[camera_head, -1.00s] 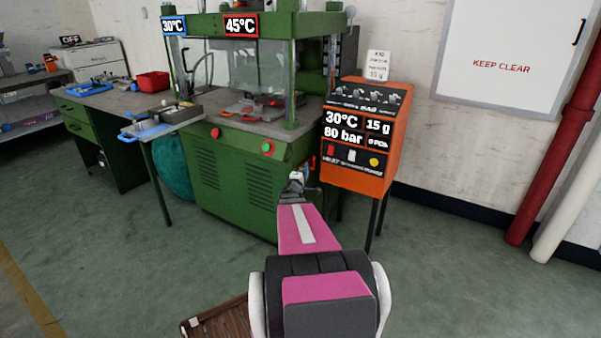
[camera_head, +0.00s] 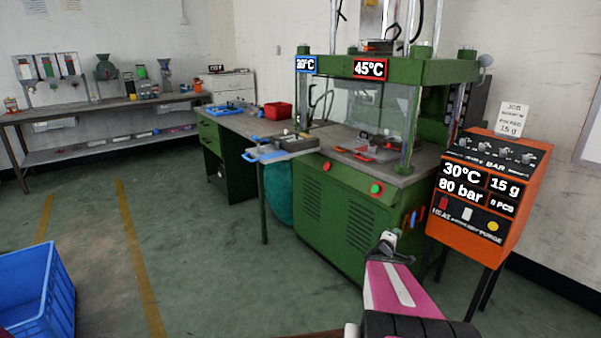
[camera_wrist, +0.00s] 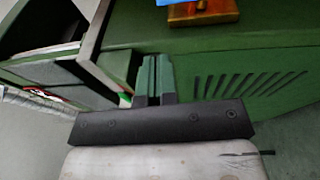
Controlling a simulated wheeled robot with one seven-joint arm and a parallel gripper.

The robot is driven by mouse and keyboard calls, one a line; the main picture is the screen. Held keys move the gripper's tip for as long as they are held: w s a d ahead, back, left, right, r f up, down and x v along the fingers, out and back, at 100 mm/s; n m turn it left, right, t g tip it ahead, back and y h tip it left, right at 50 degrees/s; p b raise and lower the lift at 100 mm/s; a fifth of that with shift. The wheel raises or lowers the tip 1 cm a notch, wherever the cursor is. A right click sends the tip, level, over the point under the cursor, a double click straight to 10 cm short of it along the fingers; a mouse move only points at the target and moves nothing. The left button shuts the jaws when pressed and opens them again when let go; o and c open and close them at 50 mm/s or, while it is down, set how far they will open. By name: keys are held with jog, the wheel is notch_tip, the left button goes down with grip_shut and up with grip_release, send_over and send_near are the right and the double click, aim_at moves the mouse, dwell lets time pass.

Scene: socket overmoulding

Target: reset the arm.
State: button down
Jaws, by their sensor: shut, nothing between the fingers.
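My arm with its pink link reaches forward at the bottom right of the head view, and my gripper (camera_head: 387,243) is at its far end, in front of the green press (camera_head: 325,215). In the wrist view my gripper (camera_wrist: 156,75) has its two fingers together in the middle, with nothing seen between them. A green vented panel lies beyond the fingers there. How far the fingertips are from it I cannot tell.
An orange control box (camera_head: 481,190) on legs stands right of my gripper. A side tray (camera_head: 283,149) juts left from the press. A blue crate (camera_head: 38,290) is at lower left. Open floor (camera_head: 200,260) lies between crate and press. A shelf bench (camera_head: 100,106) stands at the back left.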

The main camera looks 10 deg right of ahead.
jog(key=w+a+f+m+g+y, duration=0.1)
jog(key=w+a+f+y, duration=0.1)
jog(key=a+y, duration=0.7)
jog(key=w+a+f+g+y, duration=0.15)
jog(key=a+y, duration=0.35)
jog(key=a, duration=0.8)
jog(key=s+a+m+g, duration=0.7)
jog(key=s+a+g, duration=0.3)
jog(key=s, duration=0.4)
jog(key=shift+s+a+f, duration=0.25)
jog(key=shift+a+f, duration=0.15)
jog(key=shift+a, duration=0.25)
